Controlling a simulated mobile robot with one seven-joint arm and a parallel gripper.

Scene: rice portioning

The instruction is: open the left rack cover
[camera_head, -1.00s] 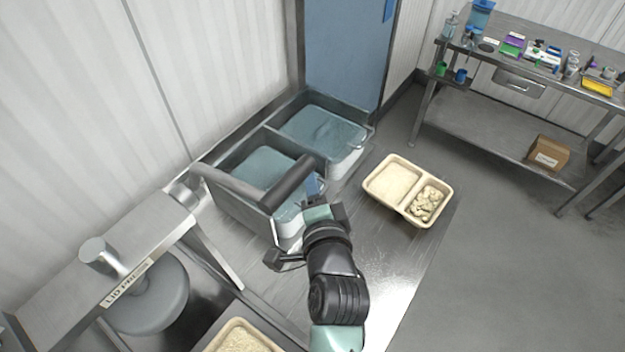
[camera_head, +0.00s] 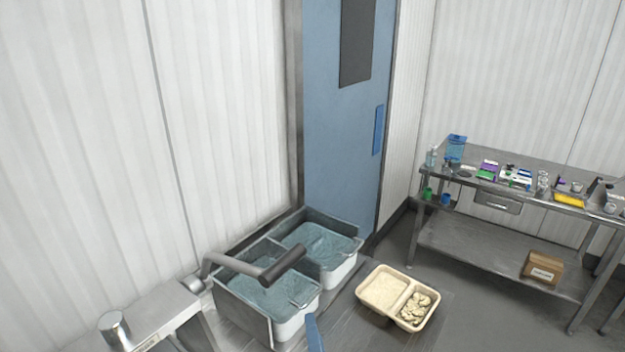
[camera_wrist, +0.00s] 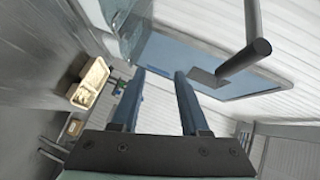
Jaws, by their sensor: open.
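The left rack cover (camera_head: 262,296) is a clear bluish lid with a small handle, lying over a white bin in the nearer left bay of a metal rack. It looks closed. The right rack cover (camera_head: 318,242) lies over the other bin beside it. My gripper (camera_wrist: 160,74) is open and empty in the wrist view, its two blue fingers apart. In the head view only a blue finger piece (camera_head: 314,334) shows at the bottom edge, near the front of the left bin. A clear bluish part of the rack (camera_wrist: 132,28) shows beyond the fingers in the wrist view.
A lid press with a dark-gripped lever (camera_head: 283,264) reaches over the left cover; the lever also shows in the wrist view (camera_wrist: 243,62). A two-part food tray (camera_head: 382,291) stands right of the rack. A cluttered side table (camera_head: 465,180) is farther right.

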